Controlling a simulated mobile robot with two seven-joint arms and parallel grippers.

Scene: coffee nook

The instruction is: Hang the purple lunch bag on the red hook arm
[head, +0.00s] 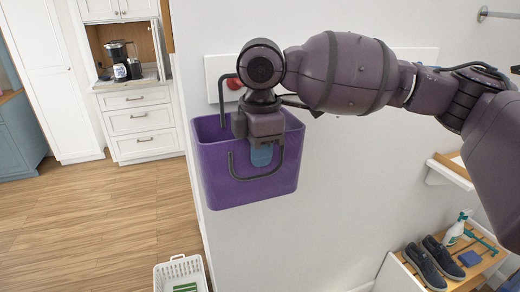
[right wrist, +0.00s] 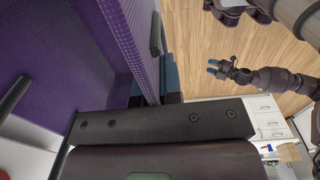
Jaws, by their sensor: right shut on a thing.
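The purple lunch bag (head: 215,165) hangs upright against the white wall, open at the top. One dark handle (head: 222,100) stands up at its back left; the other (head: 232,172) hangs down its front. My right gripper (head: 262,152) is shut on the bag's front wall, a blue finger outside. The bag's purple wall (right wrist: 115,35) also shows in the right wrist view. The red hook arm (head: 234,83) is partly visible beside the raised handle's top; I cannot tell whether the handle is over it. My left gripper (right wrist: 214,67) is open and empty, away from the bag.
A white board (head: 212,88) on the wall bears the hook; my right arm covers much of it. A white basket (head: 180,272) stands on the floor below. A rack (head: 455,272) with dark shoes and a spray bottle is at lower right. The wooden floor at left is clear.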

